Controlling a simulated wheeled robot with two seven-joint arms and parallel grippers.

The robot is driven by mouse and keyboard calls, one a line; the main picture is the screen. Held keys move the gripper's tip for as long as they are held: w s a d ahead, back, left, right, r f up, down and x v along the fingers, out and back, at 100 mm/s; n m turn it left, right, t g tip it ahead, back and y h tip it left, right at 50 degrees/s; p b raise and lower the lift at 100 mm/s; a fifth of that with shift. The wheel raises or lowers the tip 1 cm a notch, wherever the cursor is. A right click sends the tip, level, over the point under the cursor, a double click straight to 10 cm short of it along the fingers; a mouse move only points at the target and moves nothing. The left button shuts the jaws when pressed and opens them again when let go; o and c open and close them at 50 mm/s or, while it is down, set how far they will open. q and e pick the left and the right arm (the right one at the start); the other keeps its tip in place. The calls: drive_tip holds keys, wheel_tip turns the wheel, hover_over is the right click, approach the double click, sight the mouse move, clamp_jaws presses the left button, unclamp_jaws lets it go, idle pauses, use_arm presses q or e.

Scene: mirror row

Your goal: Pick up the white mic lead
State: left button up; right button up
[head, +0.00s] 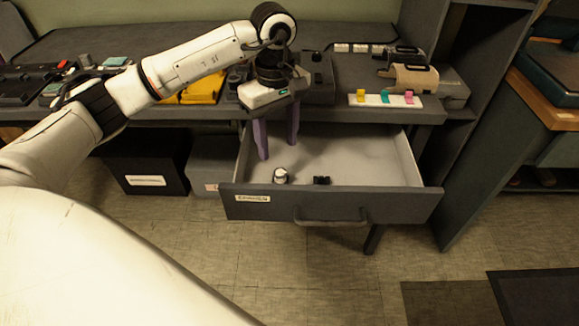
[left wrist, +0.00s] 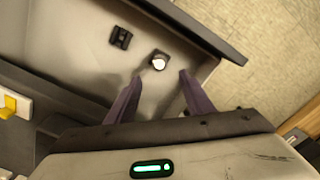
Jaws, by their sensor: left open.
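The white mic lead (head: 281,175) looks like a small white bundle with a dark part. It lies on the floor of the open drawer (head: 365,158), near its front left. My left gripper (head: 279,153) reaches down into the drawer with its purple fingers apart and nothing between them. In the left wrist view the white lead (left wrist: 159,62) lies just beyond the open fingertips of my left gripper (left wrist: 160,76), roughly centred between them. The fingers do not appear to touch it. My right gripper is in neither view.
A small black item (head: 321,180) lies to the right of the lead in the drawer; it also shows in the left wrist view (left wrist: 121,38). The drawer front (head: 330,206) and side walls surround both. The bench above holds a power strip (head: 385,100) and several devices.

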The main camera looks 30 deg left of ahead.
sight(280, 172)
use_arm(q)
drive_tip(key=f, duration=0.3)
drive_tip(key=shift+s+f, duration=0.35)
drive_tip(key=shift+f, duration=0.05)
drive_tip(key=f, duration=0.5)
drive_tip(key=shift+w+d+f+b, duration=0.25)
drive_tip(key=shift+f+b, duration=0.1)
drive_tip(key=shift+r, duration=0.1)
drive_tip(key=c, duration=1.1)
